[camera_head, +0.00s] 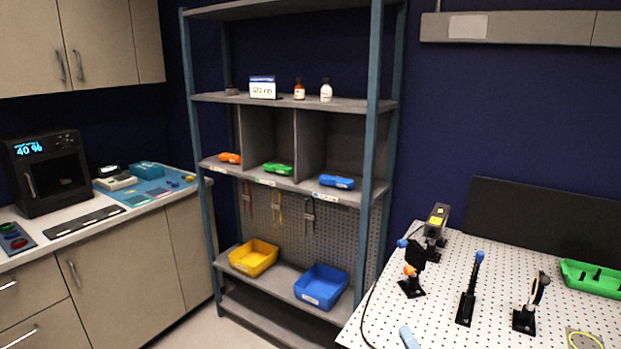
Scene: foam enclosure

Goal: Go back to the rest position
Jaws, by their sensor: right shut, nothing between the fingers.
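I cannot make out either of my grippers in the head view, and no arm shows clearly. Whether the grippers are near anything cannot be seen. The view looks over a shelf rack (378,150) in the middle, a counter (60,262) on the left and a perforated white table (455,334) at the lower right.
The rack holds a yellow bin (254,258) and a blue bin (321,287). Floor shows between counter and table.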

